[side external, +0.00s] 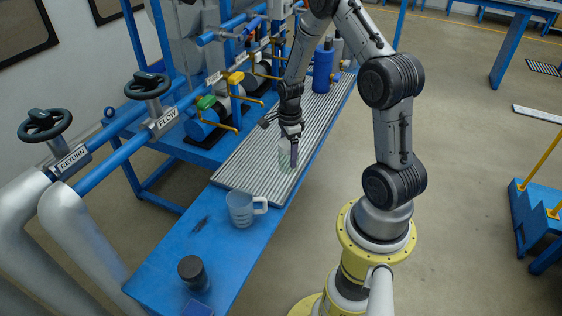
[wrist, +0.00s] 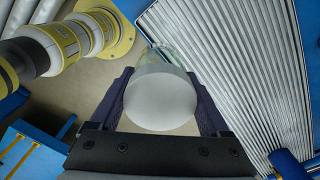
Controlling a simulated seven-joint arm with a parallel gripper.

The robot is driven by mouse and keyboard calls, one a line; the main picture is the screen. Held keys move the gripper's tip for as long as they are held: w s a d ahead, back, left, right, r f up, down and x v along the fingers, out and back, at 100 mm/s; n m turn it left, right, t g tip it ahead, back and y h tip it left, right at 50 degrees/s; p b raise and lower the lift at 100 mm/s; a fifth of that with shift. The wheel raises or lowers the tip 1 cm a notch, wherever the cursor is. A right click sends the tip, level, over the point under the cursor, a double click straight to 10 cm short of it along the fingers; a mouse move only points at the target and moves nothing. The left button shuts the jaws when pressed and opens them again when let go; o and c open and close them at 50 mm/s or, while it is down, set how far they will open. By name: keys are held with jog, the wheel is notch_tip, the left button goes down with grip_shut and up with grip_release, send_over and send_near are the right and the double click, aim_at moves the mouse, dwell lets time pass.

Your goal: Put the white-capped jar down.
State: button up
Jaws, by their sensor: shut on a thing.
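My gripper (side external: 293,150) points down over the grey ribbed surface (side external: 237,166) and is shut on the white-capped jar. In the wrist view the jar's round white cap (wrist: 160,100) sits between the two dark fingers of my gripper (wrist: 165,108), with a bit of clear, greenish glass beyond it. In the side view the jar's glass body (side external: 285,158) shows beside a finger, roughly upright, near the ribbed surface's right edge. I cannot tell whether its base touches the surface.
A clear mug (side external: 241,209) and a dark-lidded jar (side external: 193,272) stand on the blue bench (side external: 165,270) nearer the camera. A blue bottle (side external: 323,68) stands at the far end. Pipes and valves line the left. Ribbed surface around the jar is mostly clear.

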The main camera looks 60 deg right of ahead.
jog(key=shift+w+d+f, duration=0.6)
jog(key=shift+w+f, duration=0.25)
jog(key=shift+f, duration=0.7)
jog(key=shift+w+d+f, duration=0.55)
jog(key=shift+w+f, duration=0.25)
jog(key=shift+f, duration=0.8)
jog(key=shift+w+d+f, duration=0.6)
jog(key=shift+w+f, duration=0.25)
jog(key=shift+f, duration=0.7)
jog(key=shift+f, duration=0.2)
jog(key=o, duration=1.2)
jog(key=shift+r, duration=0.15)
